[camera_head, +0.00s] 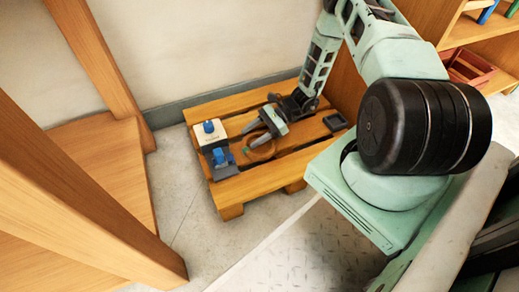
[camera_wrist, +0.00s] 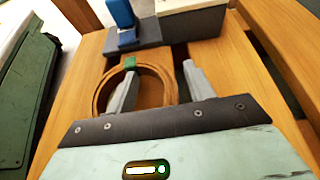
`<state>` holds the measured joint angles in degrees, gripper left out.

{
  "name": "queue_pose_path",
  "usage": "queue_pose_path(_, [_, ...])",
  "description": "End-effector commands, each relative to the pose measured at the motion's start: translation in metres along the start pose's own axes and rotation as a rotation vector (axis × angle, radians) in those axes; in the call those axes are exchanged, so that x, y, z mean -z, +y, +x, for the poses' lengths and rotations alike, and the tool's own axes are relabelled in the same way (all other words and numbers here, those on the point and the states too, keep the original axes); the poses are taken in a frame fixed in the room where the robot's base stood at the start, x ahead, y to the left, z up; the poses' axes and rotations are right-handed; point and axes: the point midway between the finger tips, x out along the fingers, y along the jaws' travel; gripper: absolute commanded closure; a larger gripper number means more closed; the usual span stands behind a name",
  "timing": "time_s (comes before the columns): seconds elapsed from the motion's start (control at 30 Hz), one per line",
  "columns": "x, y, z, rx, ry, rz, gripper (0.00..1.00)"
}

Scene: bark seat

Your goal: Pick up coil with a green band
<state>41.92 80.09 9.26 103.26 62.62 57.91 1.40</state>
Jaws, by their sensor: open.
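The coil with a green band (camera_wrist: 98,100) is a brown ring lying on the wooden pallet. Its green band (camera_wrist: 130,63) is on the far side in the wrist view. In the head view the coil (camera_head: 262,152) is partly hidden by my gripper (camera_head: 250,138). My gripper also shows in the wrist view (camera_wrist: 160,82), with its fingers apart. The left finger overlaps the inside of the ring and the right finger is at or just beyond its right side. I cannot tell how high the fingertips are above the coil.
A blue and white device (camera_head: 208,133) and a grey block with a blue part (camera_head: 221,160) stand at the pallet's left. A small dark tray (camera_head: 335,121) lies at its right. The pallet (camera_head: 250,184) is near the wall. Wooden furniture (camera_head: 80,190) stands at the left.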

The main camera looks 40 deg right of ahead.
Motion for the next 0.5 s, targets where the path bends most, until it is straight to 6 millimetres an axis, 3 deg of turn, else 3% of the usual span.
queue_pose_path(0.23, [-0.0008,0.0001,0.0015,0.000,0.000,0.000,0.47])
queue_pose_path(0.4, [-0.0007,0.0001,0.0014,0.000,0.000,0.000,0.94])
queue_pose_path(0.43, [-0.0007,0.0001,0.0014,0.000,0.000,0.000,1.00])
queue_pose_path(0.5, [-0.0006,0.0001,0.0014,0.000,0.000,0.000,1.00])
